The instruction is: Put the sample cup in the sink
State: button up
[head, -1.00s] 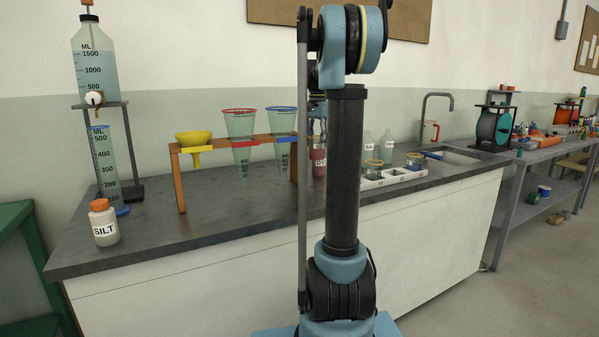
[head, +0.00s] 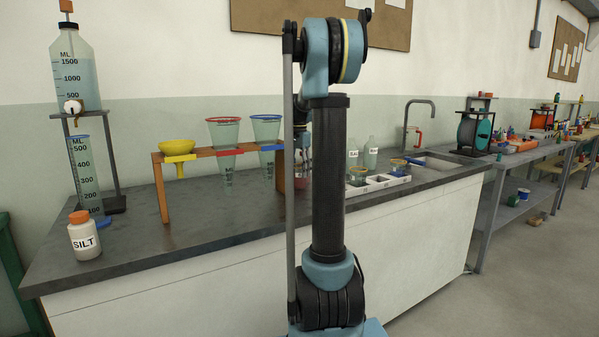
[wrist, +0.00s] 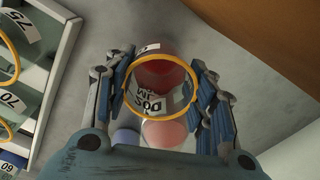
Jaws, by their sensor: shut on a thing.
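My gripper (wrist: 162,95) is shut on a clear sample cup (wrist: 190,92) with a yellow rim, its fingers on both sides of it. The cup's label is upside down and hard to read. A red shape shows through or behind the cup. In the head view my gripper (head: 302,135) is mostly hidden behind my arm, near the rack's right end, and the held cup cannot be made out. The sink (head: 445,161) is set into the counter on the right, under a grey tap (head: 407,118).
A white tray (head: 378,186) with yellow-rimmed cups stands between my arm and the sink; it also shows in the wrist view (wrist: 62,62). Clear bottles (head: 371,155) stand behind it. A red bottle (head: 301,178) is near my gripper.

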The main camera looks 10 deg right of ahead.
jog(key=o, duration=1.1)
jog(key=shift+c, duration=0.2)
jog(key=shift+r, duration=0.1)
